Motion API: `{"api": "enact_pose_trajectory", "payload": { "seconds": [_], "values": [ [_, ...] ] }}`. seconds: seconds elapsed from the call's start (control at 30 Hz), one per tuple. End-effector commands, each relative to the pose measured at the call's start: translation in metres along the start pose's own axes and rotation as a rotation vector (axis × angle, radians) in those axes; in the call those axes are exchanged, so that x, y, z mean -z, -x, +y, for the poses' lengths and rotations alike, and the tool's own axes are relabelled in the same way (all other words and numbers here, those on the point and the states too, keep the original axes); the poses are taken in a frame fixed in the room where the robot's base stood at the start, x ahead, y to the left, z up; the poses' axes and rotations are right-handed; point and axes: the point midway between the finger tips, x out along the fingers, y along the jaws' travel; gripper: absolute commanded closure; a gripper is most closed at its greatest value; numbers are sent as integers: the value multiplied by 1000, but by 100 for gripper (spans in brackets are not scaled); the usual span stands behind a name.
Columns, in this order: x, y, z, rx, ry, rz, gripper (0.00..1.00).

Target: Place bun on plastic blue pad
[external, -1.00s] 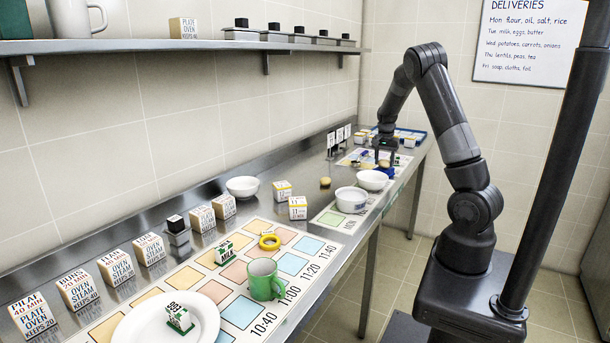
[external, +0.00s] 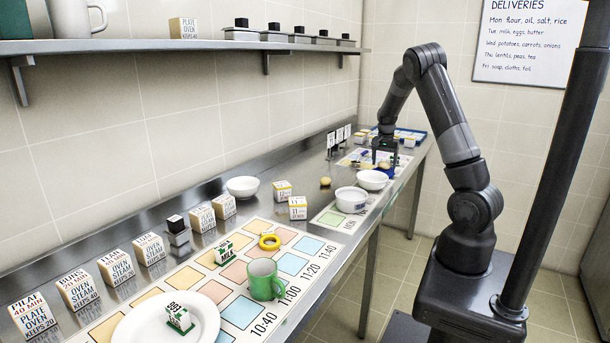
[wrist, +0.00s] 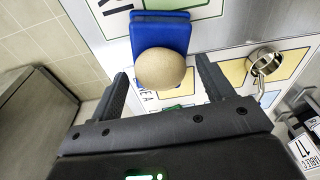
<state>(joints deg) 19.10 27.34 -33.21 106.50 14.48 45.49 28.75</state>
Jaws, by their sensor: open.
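In the wrist view the round tan bun (wrist: 160,70) appears over the near part of the plastic blue pad (wrist: 160,22), overlapping its near edge. Its underside is hidden, so I cannot tell how fully it rests on the pad. My gripper (wrist: 163,80) is open, with one finger on each side of the bun and visible gaps between. In the external view my gripper (external: 385,160) is low over the far end of the counter. The blue pad (external: 388,171) shows just below it, and the bun there is hard to make out.
White bowls (external: 372,180) stand close in front of the gripper. A small yellowish round item (external: 325,182) lies on the counter to their left. A blue tray (external: 412,133) with labelled blocks is behind.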

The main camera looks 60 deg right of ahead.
Motion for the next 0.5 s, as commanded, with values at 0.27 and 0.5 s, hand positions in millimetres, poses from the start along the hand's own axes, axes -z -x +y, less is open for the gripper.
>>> {"api": "enact_pose_trajectory", "payload": {
  "seconds": [0.27,0.5],
  "values": [
    [0,51,-2,6,2,3,26],
    [0,98,-1,3,2,2,26]
  ]
}}
